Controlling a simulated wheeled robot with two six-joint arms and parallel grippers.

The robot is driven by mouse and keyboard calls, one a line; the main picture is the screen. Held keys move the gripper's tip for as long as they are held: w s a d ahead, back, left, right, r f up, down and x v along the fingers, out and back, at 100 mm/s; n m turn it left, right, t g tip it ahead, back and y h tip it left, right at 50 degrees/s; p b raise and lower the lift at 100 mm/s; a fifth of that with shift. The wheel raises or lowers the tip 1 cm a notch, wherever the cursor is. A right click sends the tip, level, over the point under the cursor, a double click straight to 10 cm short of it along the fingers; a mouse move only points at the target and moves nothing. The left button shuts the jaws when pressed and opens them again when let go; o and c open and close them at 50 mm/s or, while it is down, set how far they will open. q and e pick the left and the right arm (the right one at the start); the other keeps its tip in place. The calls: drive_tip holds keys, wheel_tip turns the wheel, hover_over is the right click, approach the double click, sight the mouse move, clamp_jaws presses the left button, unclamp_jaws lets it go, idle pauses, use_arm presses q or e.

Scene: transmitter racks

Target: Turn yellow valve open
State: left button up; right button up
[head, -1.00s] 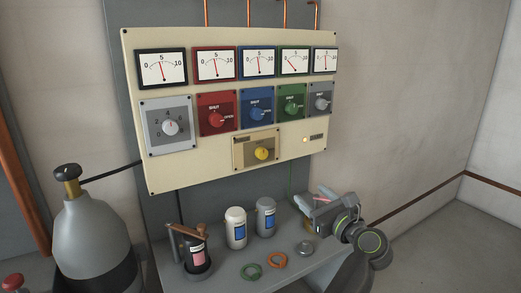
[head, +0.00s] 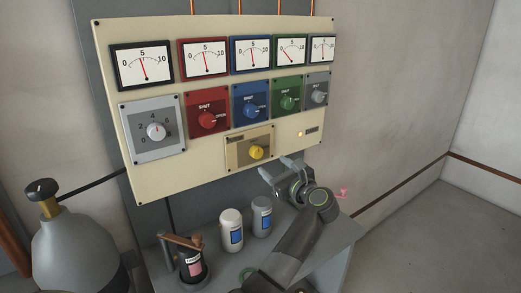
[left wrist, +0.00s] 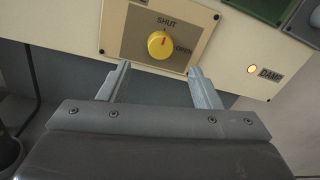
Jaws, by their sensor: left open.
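The yellow valve (head: 256,152) is a round knob on a beige plate low in the middle of the panel. It also shows in the left wrist view (left wrist: 159,46), with its red mark pointing up towards SHUT; OPEN is printed to its right. My left gripper (head: 280,166) is open and empty, just below and to the right of the valve in the head view. In the left wrist view its two fingers (left wrist: 159,68) stand apart below the knob, one to each side, not closed on it. My right gripper is not in view.
Red (head: 207,120), blue (head: 250,112) and green (head: 287,103) valves sit above, beside a grey dial (head: 155,132). A lit lamp (left wrist: 252,70) is right of the yellow valve. A shelf below holds a white jar (head: 231,230), a grey jar (head: 262,214) and a dark canister (head: 192,266).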

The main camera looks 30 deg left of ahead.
sight(258, 153)
use_arm(q)
drive_tip(key=p+x, duration=0.2)
drive_tip(key=x, duration=0.5)
drive_tip(key=shift+w+a+r, duration=0.15)
drive_tip(key=shift+a, duration=0.05)
drive_tip(key=shift+w+a, duration=0.25)
drive_tip(key=shift+a, duration=0.2)
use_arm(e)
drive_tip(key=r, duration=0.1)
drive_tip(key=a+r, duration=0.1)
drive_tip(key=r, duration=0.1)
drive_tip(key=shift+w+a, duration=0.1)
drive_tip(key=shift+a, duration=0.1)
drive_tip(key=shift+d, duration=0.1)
use_arm(q)
drive_tip(key=shift+c, duration=0.8)
drive_tip(key=c, duration=0.8)
drive_tip(key=shift+c, duration=0.2)
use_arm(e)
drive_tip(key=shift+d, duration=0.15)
